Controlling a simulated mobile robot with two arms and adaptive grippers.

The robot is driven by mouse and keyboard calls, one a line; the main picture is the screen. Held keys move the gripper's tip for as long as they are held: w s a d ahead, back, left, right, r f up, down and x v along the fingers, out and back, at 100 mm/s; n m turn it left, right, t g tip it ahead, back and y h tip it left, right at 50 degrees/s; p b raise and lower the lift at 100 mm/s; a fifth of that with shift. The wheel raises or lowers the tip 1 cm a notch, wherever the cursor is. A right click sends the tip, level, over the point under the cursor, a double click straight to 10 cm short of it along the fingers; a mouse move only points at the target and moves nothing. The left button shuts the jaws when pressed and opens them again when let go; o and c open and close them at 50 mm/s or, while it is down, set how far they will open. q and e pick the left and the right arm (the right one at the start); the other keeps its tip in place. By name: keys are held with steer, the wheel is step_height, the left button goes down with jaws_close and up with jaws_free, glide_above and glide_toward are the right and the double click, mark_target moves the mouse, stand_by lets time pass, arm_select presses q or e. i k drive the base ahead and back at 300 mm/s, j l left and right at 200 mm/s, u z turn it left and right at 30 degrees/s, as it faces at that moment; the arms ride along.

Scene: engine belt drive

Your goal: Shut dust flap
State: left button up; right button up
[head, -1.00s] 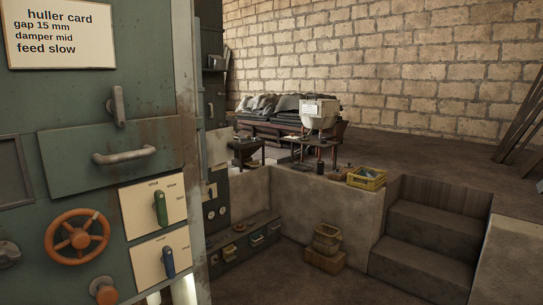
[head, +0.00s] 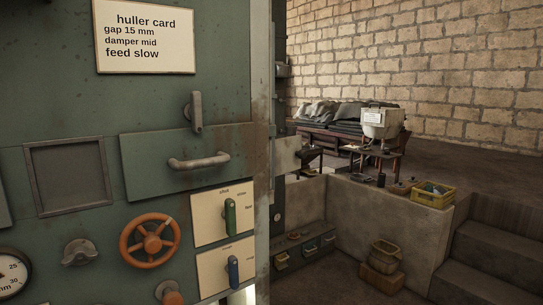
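A wide green panel (head: 150,165) with a grey bar handle (head: 199,161) is on the front of the green machine. It looks flush with the machine face. A grey upright latch lever (head: 196,112) sits at its top edge. No label marks any part as the dust flap, so I cannot tell if this panel is it. A recessed square panel (head: 68,174) in a raised frame lies to its left. Neither of my grippers shows in the head view.
Below the panel are an orange handwheel (head: 150,240), a grey knob (head: 79,252), a gauge (head: 10,275), a green lever (head: 230,217) and a blue lever (head: 233,270). A huller card (head: 145,36) hangs above. A low wall and steps (head: 490,255) stand at right.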

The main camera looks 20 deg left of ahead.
mark_target(290, 154)
steer(key=u, duration=0.65)
